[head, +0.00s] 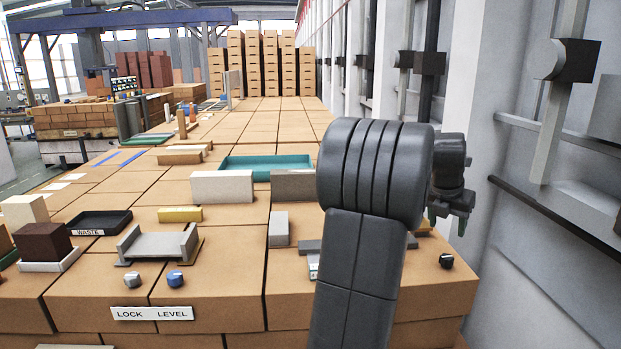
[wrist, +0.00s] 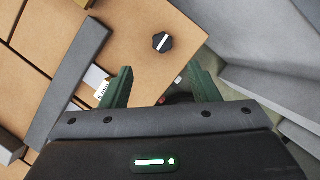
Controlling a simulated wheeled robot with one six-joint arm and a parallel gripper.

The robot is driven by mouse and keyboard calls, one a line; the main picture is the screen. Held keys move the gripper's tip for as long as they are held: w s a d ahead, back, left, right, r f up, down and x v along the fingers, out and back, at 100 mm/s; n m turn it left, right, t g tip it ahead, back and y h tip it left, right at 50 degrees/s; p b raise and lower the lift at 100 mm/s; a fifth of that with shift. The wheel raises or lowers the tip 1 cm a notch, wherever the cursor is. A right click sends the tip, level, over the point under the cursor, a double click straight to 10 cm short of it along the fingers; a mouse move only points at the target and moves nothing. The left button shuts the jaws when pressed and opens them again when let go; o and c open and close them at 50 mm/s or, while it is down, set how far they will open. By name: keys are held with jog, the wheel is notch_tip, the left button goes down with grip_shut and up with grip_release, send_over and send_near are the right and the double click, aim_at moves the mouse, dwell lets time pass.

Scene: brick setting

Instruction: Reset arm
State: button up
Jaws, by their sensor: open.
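My gripper (head: 449,219) shows at the right in the head view, beyond the thick dark links of my arm. It hangs by the right edge of the brick-topped bench (head: 215,278). In the wrist view my gripper (wrist: 160,88) has its two green fingers apart, with nothing between them. A black knob with a white mark (wrist: 162,42) lies on the bench ahead of the fingers. The same knob (head: 446,261) shows below the gripper in the head view. My arm hides part of the bench.
A grey bar (wrist: 68,85) lies left of the fingers in the wrist view. In the head view, a bracket (head: 160,245), a black WASTE tray (head: 99,222), a teal tray (head: 266,162) and several blocks stand on the bench. A grey wall with rails (head: 540,190) is close on the right.

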aim_at(446, 260)
jog(key=x, duration=0.4)
jog(key=shift+s+d+f, duration=0.15)
jog(key=shift+f, duration=0.3)
